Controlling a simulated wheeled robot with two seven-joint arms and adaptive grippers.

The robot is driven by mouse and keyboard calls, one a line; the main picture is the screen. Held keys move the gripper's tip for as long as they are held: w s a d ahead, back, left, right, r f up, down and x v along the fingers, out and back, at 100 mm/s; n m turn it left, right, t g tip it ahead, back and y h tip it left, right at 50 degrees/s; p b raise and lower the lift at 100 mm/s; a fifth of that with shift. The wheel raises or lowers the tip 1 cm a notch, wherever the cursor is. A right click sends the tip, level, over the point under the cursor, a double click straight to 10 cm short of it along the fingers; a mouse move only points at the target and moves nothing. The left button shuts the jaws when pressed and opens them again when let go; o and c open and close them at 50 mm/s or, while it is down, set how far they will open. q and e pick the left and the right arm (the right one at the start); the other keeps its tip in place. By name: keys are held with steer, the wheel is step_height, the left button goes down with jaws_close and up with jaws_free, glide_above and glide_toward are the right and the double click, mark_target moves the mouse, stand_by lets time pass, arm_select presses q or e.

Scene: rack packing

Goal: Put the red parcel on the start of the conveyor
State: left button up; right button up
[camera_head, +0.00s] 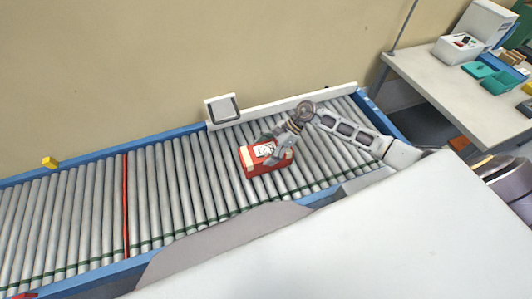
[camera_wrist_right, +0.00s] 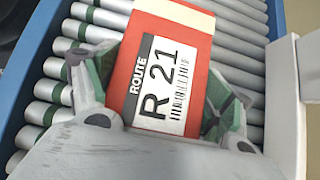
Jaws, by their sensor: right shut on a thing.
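The red parcel (camera_head: 258,163) is at the right part of the roller conveyor (camera_head: 190,180) in the head view. In the right wrist view the red parcel (camera_wrist_right: 197,47) fills the middle, with a white label reading "ROUTE R 21" and a barcode. My right gripper (camera_head: 279,147) is shut on the parcel, one finger on either side of it; it also shows in the right wrist view (camera_wrist_right: 160,85). The parcel is on or just above the rollers; I cannot tell which. My left gripper is not in view.
A red line (camera_head: 125,205) crosses the rollers to the left. A small scanner-like box (camera_head: 222,108) stands at the conveyor's back edge, and a yellow block (camera_head: 50,162) sits on the blue rail. A table (camera_head: 440,85) with teal trays and a white device stands at right. Rollers left of the parcel are bare.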

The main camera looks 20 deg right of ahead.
steer(key=shift+f, duration=0.65)
steer(key=shift+f, duration=0.1)
steer(key=o, duration=1.4)
steer(key=shift+c, duration=0.2)
steer(key=shift+d, duration=0.1)
